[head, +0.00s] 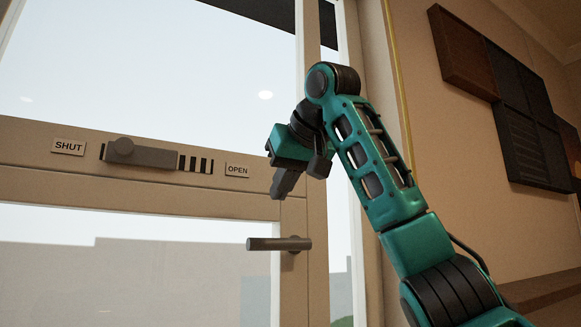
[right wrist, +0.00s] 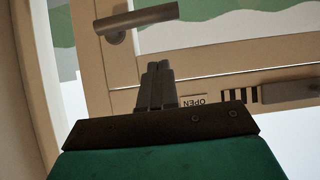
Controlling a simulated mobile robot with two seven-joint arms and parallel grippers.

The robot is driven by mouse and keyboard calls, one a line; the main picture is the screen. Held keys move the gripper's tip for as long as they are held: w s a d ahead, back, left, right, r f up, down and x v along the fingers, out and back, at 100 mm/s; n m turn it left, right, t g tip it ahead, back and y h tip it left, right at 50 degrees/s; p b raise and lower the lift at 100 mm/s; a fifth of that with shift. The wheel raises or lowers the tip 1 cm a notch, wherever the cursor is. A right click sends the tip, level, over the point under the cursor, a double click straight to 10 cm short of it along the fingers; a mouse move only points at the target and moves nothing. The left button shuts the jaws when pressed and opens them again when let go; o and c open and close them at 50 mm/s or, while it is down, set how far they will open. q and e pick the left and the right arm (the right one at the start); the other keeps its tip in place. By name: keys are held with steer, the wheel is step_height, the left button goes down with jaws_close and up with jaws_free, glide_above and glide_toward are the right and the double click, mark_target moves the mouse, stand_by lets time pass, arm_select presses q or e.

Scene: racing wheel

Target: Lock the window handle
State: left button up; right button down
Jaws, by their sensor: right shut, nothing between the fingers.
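The grey lever handle (head: 278,243) sits on the light window frame in the head view, roughly level, its free end pointing left from its pivot. It also shows in the right wrist view (right wrist: 140,18). A grey sliding latch (head: 142,153) with a round knob at its left end sits on the crossbar, nearer the SHUT label (head: 68,147) than the OPEN label (head: 237,170). Its end shows in the right wrist view (right wrist: 290,91). My right gripper (head: 278,190) is shut and empty, above the lever and right of the OPEN label; its fingers show in the right wrist view (right wrist: 158,68). My left gripper is out of view.
Dark slots (head: 196,164) lie between the latch and the OPEN label. Large glass panes (head: 150,70) fill the frame above and below the crossbar. The beige wall (head: 450,130) to the right carries dark panels (head: 520,120).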

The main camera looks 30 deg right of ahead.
mark_target(277, 244)
arm_select(q)
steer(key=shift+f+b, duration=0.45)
steer(key=shift+b, duration=0.05)
arm_select(e)
steer(key=w+f, duration=0.4)
steer(key=f, duration=0.2)
steer(key=shift+d, duration=0.2)
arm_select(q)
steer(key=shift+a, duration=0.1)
arm_select(e)
steer(key=shift+d, duration=0.1)
